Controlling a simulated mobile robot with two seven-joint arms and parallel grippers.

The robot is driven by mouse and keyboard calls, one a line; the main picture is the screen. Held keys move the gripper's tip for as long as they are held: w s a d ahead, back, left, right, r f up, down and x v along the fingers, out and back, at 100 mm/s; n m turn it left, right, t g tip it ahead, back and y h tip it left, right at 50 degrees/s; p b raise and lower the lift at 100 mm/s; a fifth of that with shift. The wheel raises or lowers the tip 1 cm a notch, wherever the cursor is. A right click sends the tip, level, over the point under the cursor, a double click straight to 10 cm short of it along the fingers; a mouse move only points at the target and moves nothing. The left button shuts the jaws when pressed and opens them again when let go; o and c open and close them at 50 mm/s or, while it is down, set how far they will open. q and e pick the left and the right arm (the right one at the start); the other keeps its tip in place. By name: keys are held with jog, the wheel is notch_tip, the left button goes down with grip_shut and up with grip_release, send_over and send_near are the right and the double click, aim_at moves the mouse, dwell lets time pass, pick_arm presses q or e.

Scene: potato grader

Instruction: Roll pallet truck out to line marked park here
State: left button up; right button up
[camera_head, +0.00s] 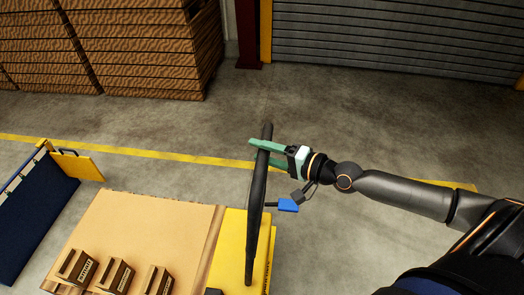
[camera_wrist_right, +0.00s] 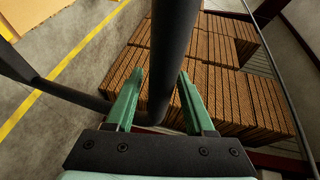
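The pallet truck's yellow body (camera_head: 231,252) is at the lower middle of the head view, beside a board-topped load. Its long black handle (camera_head: 256,210) rises from there. My right gripper (camera_head: 262,152) is at the handle's upper end, with green fingers on either side of the black bar. In the right wrist view the bar (camera_wrist_right: 174,55) runs between the fingers (camera_wrist_right: 160,75); a gap shows on the left side, so the fingers look open around it. Contact is hard to tell. A yellow floor line (camera_head: 190,157) crosses behind; no "park here" lettering is readable. My left gripper is out of view.
Small cartons (camera_head: 116,275) sit on the tan board (camera_head: 150,222). A dark blue panel with a yellow end plate (camera_head: 78,166) stands at left. Stacked brown crates (camera_head: 150,50) and a roller shutter (camera_head: 390,35) are at the back. Grey floor (camera_head: 330,115) between is clear.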

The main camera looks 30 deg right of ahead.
jog(key=shift+o, duration=0.5)
jog(key=shift+s+d, duration=0.25)
jog(key=shift+s, duration=0.25)
jog(key=p+v, duration=0.3)
jog(key=v, duration=0.8)
jog(key=shift+s+r, duration=0.15)
jog(key=shift+s, duration=0.05)
jog(key=shift+s+d, duration=0.1)
jog(key=shift+d, duration=0.05)
